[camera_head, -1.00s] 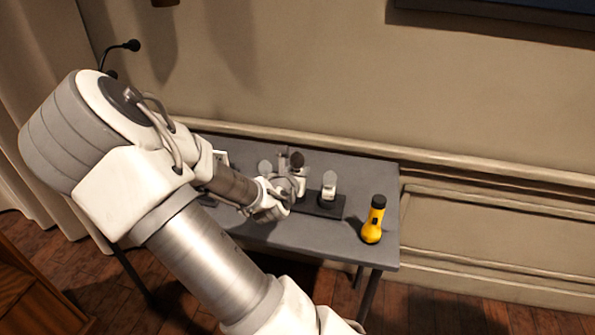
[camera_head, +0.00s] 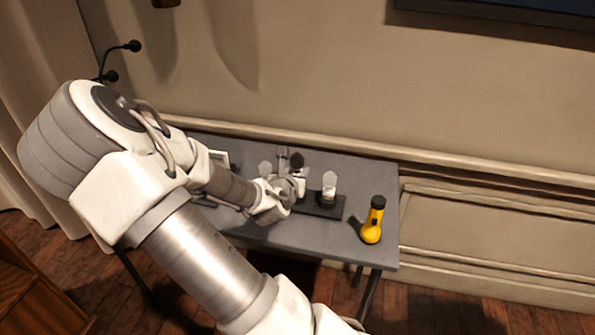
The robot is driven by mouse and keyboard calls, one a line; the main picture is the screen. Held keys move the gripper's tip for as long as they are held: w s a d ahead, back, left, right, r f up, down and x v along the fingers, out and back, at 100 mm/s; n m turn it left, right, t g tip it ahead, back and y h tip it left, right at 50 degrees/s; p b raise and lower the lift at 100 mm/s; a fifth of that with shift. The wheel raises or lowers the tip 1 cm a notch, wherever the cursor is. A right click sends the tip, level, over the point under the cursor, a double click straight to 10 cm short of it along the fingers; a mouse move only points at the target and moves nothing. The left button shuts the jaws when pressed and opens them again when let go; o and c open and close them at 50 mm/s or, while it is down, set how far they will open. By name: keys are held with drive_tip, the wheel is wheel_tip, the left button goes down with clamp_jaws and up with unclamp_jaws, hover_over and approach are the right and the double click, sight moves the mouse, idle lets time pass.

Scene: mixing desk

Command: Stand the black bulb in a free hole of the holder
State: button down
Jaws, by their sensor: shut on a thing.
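The black bulb (camera_head: 297,160) shows its dark rounded top just beyond my gripper (camera_head: 296,178), which is shut on it above the holder. The holder (camera_head: 328,213) is a dark, low, flat block on the grey desk, partly hidden by my gripper and arm. A clear bulb with a white base (camera_head: 329,186) stands upright toward the holder's right end. Another pale round bulb top (camera_head: 265,168) shows behind my wrist, its lower part hidden. Whether the black bulb's base is in a hole cannot be seen.
A white-framed item (camera_head: 219,158) is partly hidden behind my arm at the left. The wall runs along the desk's back edge.

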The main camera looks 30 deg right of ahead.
drive_tip(key=shift+f, duration=0.15)
drive_tip(key=shift+f+b, duration=0.55)
drive_tip(key=shift+f, duration=0.35)
drive_tip(key=shift+f, duration=0.2)
idle(0.6)
drive_tip(key=shift+f, duration=0.35)
drive_tip(key=shift+f+b, duration=0.3)
drive_tip(key=shift+f, duration=0.05)
drive_tip(key=shift+c, duration=2.2)
unclamp_jaws()
drive_tip(key=shift+a+r, duration=0.1)
